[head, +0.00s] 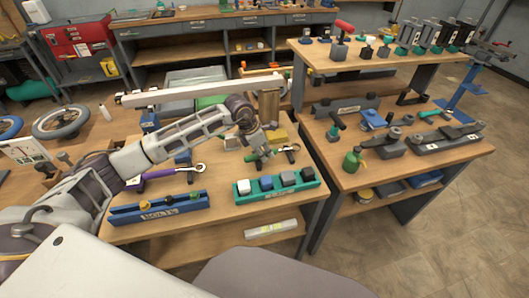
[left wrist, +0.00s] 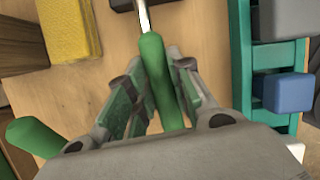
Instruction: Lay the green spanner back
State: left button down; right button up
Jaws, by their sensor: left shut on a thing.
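The green spanner has a green handle that shows in the left wrist view (left wrist: 154,65), with its metal shank running toward the top edge. In the head view its handle (head: 251,157) shows under my left gripper (head: 260,151), over the middle bench. My left gripper, also in the left wrist view (left wrist: 155,105), is shut on the handle, one finger on each side. The fingers hide part of the handle. I cannot tell whether the spanner touches the bench top. My right gripper is not in view.
A teal tray (head: 277,195) with several coloured blocks lies just in front of the gripper. A yellow block (head: 277,136) lies behind it. A purple-handled spanner (head: 165,173) and a blue bolts tray (head: 160,211) lie to the left. Another green object (left wrist: 34,138) shows in the left wrist view.

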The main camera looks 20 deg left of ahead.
pick_arm(q)
jog(key=shift+f, duration=0.15)
jog(key=c, duration=1.2)
grip_release()
jog(key=shift+v, duration=6)
